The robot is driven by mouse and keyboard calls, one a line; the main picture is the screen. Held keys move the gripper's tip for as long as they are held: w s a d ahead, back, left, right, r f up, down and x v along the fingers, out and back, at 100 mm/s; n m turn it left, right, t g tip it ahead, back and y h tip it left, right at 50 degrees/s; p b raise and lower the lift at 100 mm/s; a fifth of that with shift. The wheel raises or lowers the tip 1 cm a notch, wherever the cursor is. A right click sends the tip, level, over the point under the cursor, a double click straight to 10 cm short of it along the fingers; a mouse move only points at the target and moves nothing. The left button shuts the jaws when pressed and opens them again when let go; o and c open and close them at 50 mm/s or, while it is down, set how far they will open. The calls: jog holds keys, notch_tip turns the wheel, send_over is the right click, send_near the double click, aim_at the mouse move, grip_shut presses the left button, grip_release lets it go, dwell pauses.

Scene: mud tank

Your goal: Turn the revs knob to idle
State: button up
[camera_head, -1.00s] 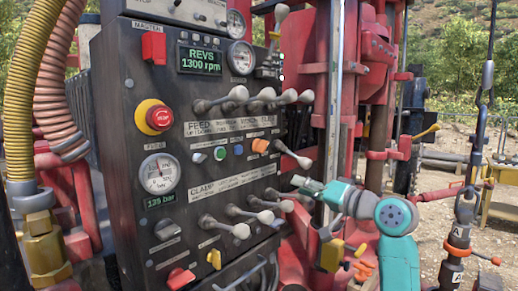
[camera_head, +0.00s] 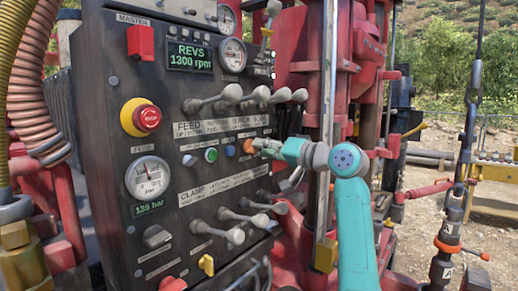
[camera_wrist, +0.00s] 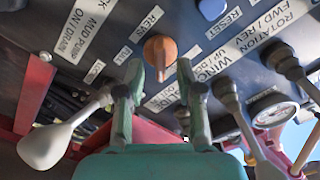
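The revs knob is an orange knob (camera_head: 248,146) on the black control panel. In the wrist view the orange knob (camera_wrist: 160,50) sits beside a REVS label, with small, hard-to-read labels on either side. Its narrow end points toward the bottom of that picture. My gripper (camera_wrist: 160,75) is open; its two fingers stand apart on either side of the knob's lower end, and I cannot tell whether they touch it. In the head view my gripper (camera_head: 262,148) is right at the knob and partly hides it. The display (camera_head: 190,57) reads REVS 1300 rpm.
Metal levers (camera_head: 232,93) stick out above the knob and more levers (camera_head: 240,222) below it. In the wrist view a pale lever (camera_wrist: 55,140) is left of my gripper and others (camera_wrist: 228,95) are close on the right. A red emergency button (camera_head: 147,118) is further left.

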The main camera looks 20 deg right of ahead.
jog(key=shift+x, duration=1.1)
grip_shut()
jog(key=shift+n, duration=4.3)
